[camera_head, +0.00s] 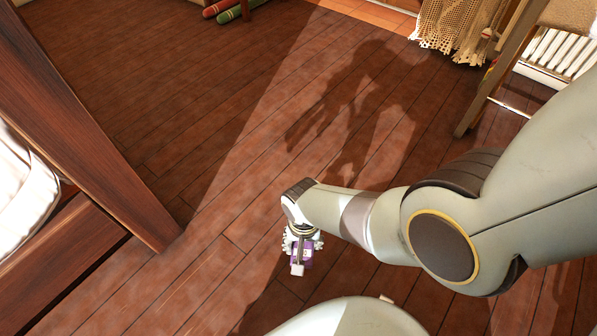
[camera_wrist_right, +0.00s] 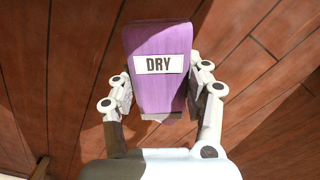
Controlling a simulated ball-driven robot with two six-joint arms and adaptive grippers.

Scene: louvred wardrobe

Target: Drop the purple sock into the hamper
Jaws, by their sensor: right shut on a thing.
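My right gripper (camera_head: 297,264) hangs over the wooden floor near the middle of the head view. It is shut on a purple object (camera_head: 305,254), which is mostly hidden there by the fingers. In the right wrist view the purple object (camera_wrist_right: 158,38) sits between both fingers of the right gripper (camera_wrist_right: 162,85). It looks like a stiff, tapered block with a white label reading DRY, not plainly a sock. I cannot make out a hamper in either view. My left gripper is not in view.
A dark wooden post (camera_head: 95,125) slants along the left, with white cloth (camera_head: 22,195) behind it. Red and green rolls (camera_head: 232,10) lie at the top. A fringed cream cloth (camera_head: 455,30) hangs by a wooden leg (camera_head: 490,85) and white radiator (camera_head: 560,50). The middle floor (camera_head: 215,180) is clear.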

